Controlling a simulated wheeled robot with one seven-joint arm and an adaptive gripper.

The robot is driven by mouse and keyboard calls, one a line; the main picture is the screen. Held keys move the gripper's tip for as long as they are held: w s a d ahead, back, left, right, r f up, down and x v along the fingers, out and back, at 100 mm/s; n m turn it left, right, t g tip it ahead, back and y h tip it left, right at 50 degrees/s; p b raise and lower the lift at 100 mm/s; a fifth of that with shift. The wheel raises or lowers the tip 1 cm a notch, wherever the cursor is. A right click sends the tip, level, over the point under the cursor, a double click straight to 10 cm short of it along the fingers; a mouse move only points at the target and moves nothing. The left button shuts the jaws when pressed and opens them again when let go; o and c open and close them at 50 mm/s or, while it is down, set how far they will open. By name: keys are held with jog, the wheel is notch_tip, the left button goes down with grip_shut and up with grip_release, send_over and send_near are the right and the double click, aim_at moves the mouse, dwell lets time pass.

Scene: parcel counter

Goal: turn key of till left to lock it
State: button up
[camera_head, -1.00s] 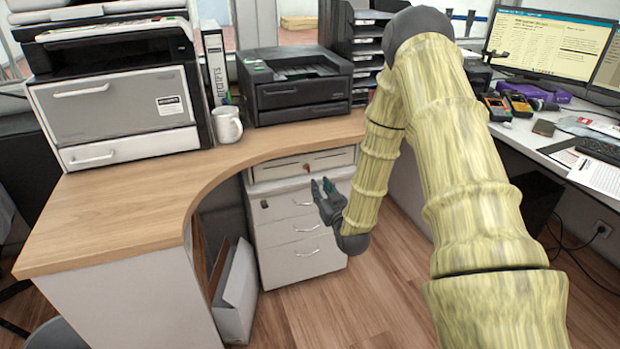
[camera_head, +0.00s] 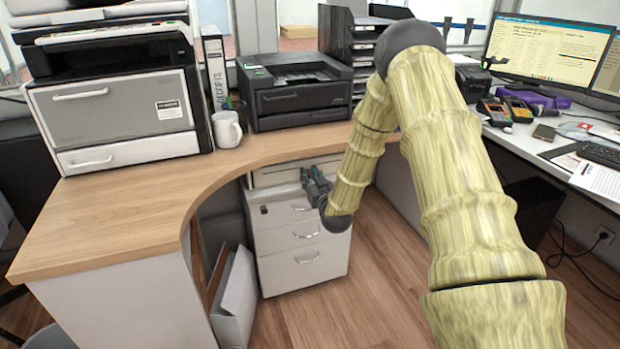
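The till (camera_head: 268,175) is a pale, shallow drawer unit under the wooden counter, on top of a white drawer pedestal. Its right part and its key are hidden behind my gripper.
The curved wooden counter (camera_head: 120,215) overhangs the till and carries a large printer (camera_head: 115,105), a white mug (camera_head: 227,128) and a black printer (camera_head: 292,90). The white pedestal (camera_head: 285,275) stands below. White boards (camera_head: 236,300) lean left of it. Floor to the right is clear.

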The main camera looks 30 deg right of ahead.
grip_shut()
jog(key=shift+n, duration=0.4)
jog(key=shift+a+r+n+p, duration=0.1)
jog(key=shift+a+n+p, duration=0.1)
jog(key=shift+n+p, duration=0.7)
jog(key=n, duration=0.3)
jog(key=n+p, duration=0.1)
jog(key=n, duration=0.5)
jog(key=shift+a+f+n+p, duration=0.1)
jog(key=shift+f+n+p, duration=0.15)
jog(key=shift+n+p, duration=0.05)
jog(key=shift+n, duration=0.3)
